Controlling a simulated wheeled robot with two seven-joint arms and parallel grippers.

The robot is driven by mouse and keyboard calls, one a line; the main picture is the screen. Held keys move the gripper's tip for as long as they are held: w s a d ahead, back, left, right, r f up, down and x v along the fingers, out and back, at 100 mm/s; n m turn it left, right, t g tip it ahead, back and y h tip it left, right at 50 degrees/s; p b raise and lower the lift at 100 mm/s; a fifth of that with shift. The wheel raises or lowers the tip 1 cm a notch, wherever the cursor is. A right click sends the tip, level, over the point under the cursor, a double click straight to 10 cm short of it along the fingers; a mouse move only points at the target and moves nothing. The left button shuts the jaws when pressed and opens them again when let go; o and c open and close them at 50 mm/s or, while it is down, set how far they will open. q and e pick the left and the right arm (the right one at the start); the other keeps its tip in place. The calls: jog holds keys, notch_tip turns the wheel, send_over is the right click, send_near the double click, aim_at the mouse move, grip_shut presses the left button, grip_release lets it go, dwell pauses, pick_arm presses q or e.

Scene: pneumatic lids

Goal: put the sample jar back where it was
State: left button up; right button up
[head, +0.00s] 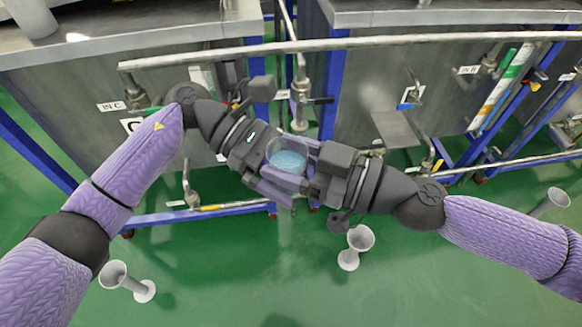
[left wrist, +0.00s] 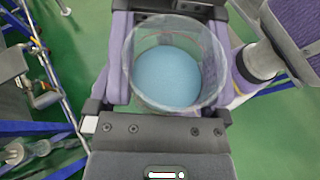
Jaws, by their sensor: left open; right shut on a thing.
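The sample jar (head: 288,161) is a clear round vessel with pale blue contents. It is held in the air between my two grippers, and I look down into it in the left wrist view (left wrist: 168,78). My right gripper (head: 296,164) comes from the right and is shut on the jar. My left gripper (head: 279,170) comes from the left and is open, with its fingers close about the jar. The fingers of the two grippers overlap in view, so I cannot tell whether the left ones touch the jar.
Behind stand grey metal tanks (head: 360,75) on blue frames, with a long pale rail (head: 400,42), valves and pipes. White flared stands (head: 358,243) (head: 118,275) stand on the green floor (head: 240,270). The floor in front, between the stands, is clear.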

pick_arm(q)
jog(key=shift+s, duration=0.1)
jog(key=c, duration=1.2)
pick_arm(e)
jog(key=o, duration=1.1)
jog(key=shift+a, duration=0.1)
jog(key=shift+c, duration=0.2)
pick_arm(q)
jog(key=shift+c, duration=0.7)
pick_arm(e)
jog(key=shift+o, duration=1.4)
